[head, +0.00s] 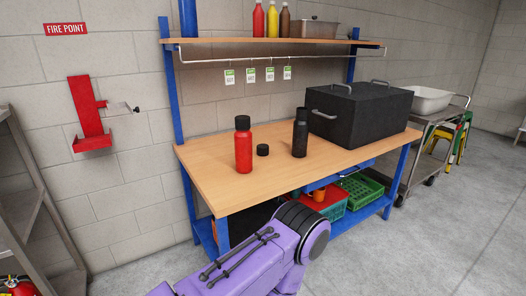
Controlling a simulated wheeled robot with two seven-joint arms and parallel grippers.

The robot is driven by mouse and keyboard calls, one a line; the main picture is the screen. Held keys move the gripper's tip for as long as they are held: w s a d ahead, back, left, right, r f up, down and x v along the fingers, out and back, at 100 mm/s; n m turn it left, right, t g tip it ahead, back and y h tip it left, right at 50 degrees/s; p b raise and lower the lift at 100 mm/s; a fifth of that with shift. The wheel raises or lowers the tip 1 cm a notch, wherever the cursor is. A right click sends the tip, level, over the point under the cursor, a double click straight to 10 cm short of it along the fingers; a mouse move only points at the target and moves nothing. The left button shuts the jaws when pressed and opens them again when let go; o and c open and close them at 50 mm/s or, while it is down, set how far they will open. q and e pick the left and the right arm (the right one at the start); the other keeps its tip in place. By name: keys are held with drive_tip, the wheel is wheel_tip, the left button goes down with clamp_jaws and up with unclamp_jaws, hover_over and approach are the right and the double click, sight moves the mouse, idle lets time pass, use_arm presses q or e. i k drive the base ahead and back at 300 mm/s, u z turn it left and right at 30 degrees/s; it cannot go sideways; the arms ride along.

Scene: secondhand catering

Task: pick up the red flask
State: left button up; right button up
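A red flask (243,149) with a black cap stands upright on the wooden top of a blue-framed workbench (205,170), near its left end. A small black lid (263,150) lies on the bench just to its right. A black flask (300,134) stands upright further right. A purple arm link of mine rises from the bottom, in front of the bench's front edge. Neither of my grippers shows in this view. Nothing touches the red flask.
A large black box (357,114) fills the bench's right rear. A shelf (280,41) above holds bottles and a metal container; tags hang from its rail. Crates (358,190) sit below. A metal trolley (440,116) stands right. The bench's front left is clear.

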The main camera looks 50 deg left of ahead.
sight(242, 139)
drive_tip(key=z, duration=0.1)
drive_tip(key=i, duration=1.1)
drive_tip(key=u, duration=0.4)
drive_tip(key=i, duration=0.75)
drive_tip(key=u, duration=1.3)
drive_tip(key=i, duration=0.6)
drive_tip(key=u, duration=0.65)
